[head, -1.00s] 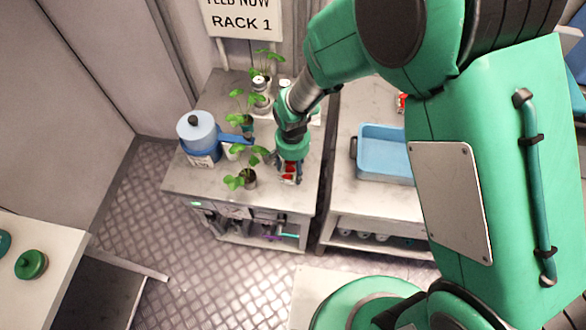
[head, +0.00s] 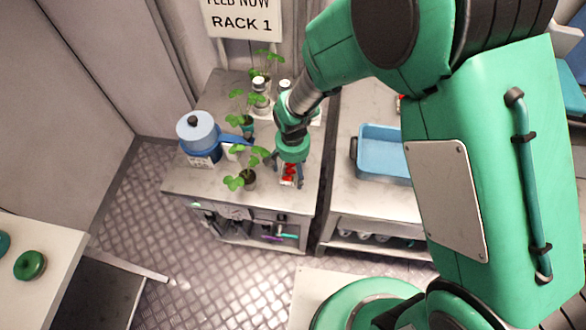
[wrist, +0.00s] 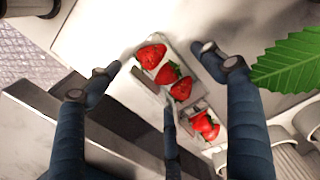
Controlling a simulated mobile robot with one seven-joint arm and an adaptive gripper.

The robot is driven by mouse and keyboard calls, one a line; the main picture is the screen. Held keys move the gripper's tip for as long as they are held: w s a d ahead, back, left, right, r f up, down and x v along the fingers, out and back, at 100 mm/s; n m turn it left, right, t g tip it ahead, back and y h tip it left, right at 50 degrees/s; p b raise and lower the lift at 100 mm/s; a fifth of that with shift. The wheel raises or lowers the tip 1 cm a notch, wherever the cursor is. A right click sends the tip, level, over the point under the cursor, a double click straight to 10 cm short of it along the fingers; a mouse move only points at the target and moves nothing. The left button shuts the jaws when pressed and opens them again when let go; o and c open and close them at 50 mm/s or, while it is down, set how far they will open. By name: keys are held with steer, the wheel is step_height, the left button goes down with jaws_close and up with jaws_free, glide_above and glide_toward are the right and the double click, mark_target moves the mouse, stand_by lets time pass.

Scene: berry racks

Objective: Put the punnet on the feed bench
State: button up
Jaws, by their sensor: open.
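The punnet (head: 287,182) is a small pale tray of red strawberries. It stands on the grey bench (head: 210,183), near its front right edge, in the head view. My gripper (head: 288,170) is right above and around it, with its fingers spread. In the wrist view the punnet (wrist: 190,92) lies between the spread fingers of my gripper (wrist: 157,62), and several strawberries show. A middle finger covers part of it. I cannot tell whether any finger still touches its wall.
Potted plants (head: 248,180) stand just left of the punnet. A blue watering can (head: 198,145) is further left. A sign (head: 241,22) reading "RACK 1" is behind. A second bench with a blue tray (head: 385,168) is to the right, past a gap.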

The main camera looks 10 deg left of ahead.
mark_target(293, 170)
steer(key=shift+r, duration=0.15)
step_height(293, 170, up, 12)
steer(key=p, duration=0.3)
stand_by(0.8)
